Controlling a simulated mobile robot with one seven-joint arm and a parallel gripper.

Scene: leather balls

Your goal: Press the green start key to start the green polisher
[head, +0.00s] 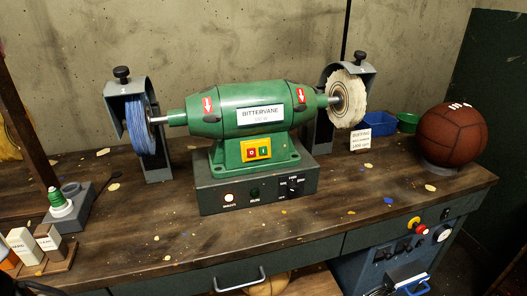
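The green polisher (252,108), labelled BITTERVANE, stands on a dark grey control box (255,190) on the bench. A yellow switch plate (256,149) on the front of its base carries a red key (250,154) at left and the green start key (264,151) at right. Nothing covers the keys. A blue wheel (140,125) is on the left shaft and a pale cloth wheel (347,98) on the right. On the box, a pale lamp (229,198) is lit and a green lamp (254,192) looks dark.
The wooden bench (150,225) is clear in front of the polisher. A brown leather ball (452,135) rests at the right end. Bottles and blocks (60,205) sit at left.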

